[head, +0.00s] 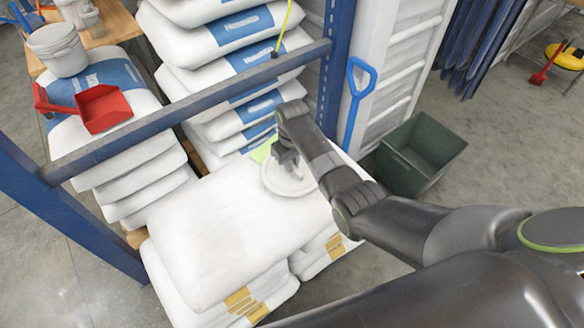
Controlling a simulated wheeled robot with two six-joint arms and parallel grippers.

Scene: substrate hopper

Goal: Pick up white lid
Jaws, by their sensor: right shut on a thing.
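The white lid (287,183) is a round disc at the far right part of the top white sack (225,225). My right gripper (285,160) is over the lid and shut on it near its upper edge. The gripper and wrist hide part of the lid. I cannot tell whether the lid still touches the sack. A light green patch (263,151) shows just behind the lid. My left gripper is not in view.
A blue rack beam (185,115) crosses in front of stacked sacks (215,30). A blue shovel (357,95) and dark green bin (421,153) stand at right.

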